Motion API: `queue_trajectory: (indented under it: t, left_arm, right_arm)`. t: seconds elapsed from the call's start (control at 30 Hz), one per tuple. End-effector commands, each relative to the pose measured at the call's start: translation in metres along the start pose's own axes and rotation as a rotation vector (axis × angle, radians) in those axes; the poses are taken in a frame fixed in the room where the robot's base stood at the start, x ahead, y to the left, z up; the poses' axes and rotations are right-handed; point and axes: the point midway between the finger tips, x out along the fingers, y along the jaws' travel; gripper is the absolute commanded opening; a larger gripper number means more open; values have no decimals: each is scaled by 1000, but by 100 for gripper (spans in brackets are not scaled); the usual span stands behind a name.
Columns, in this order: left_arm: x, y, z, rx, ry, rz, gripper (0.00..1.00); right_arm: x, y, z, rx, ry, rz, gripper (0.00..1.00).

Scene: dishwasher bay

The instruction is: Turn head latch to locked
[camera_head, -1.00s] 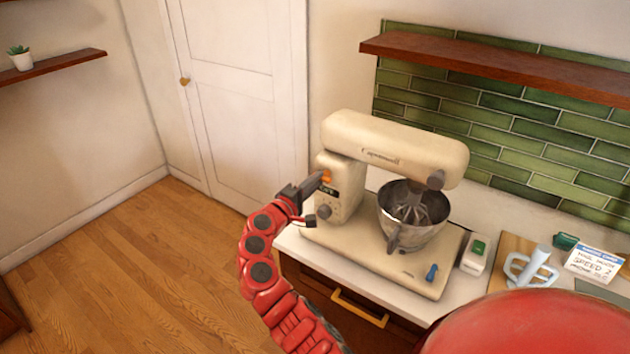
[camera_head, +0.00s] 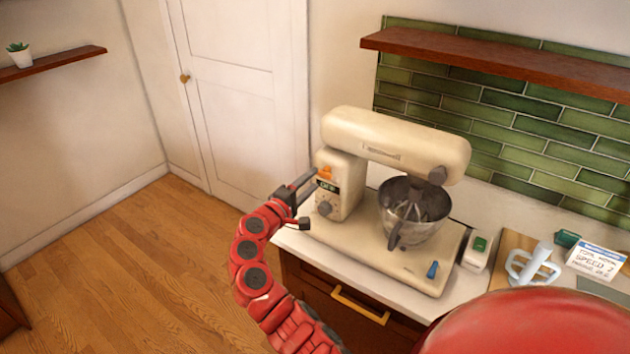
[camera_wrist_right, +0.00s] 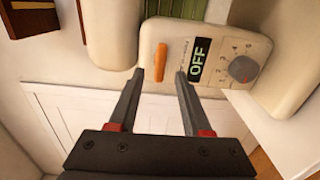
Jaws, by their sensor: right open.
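The cream stand mixer (camera_head: 392,140) stands on the counter with its head down over the steel bowl (camera_head: 428,203). Its orange head latch (camera_head: 325,173) is a small lever on the end of the mixer, above the display and knob. In the right wrist view the latch (camera_wrist_right: 160,62) lies beside a display (camera_wrist_right: 199,60) reading OFF and a grey numbered knob (camera_wrist_right: 243,69). My right gripper (camera_head: 311,183) is open and empty, close in front of the latch. In the right wrist view its fingertips (camera_wrist_right: 158,77) straddle the line to the latch; contact is not visible. My left gripper is not in view.
A wooden shelf (camera_head: 500,68) hangs above the mixer. Open floor (camera_head: 130,270) lies to the left.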

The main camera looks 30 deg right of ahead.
Motion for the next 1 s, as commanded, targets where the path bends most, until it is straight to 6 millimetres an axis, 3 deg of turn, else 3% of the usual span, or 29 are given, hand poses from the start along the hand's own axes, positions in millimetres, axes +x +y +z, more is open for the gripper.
queue_trajectory:
  t: [0.3, 0.5, 0.7, 1.0]
  left_arm:
    - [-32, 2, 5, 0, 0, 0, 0]
    - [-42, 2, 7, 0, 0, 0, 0]
    - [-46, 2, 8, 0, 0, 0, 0]
    - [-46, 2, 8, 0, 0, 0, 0]
  right_arm:
    - [-86, -5, -2, 1, 9, 3, 49]
    - [-128, -4, -1, 1, 6, 0, 49]
    - [-147, -2, -1, 0, 3, 1, 49]
    - [-149, -1, 0, 0, 1, 0, 49]
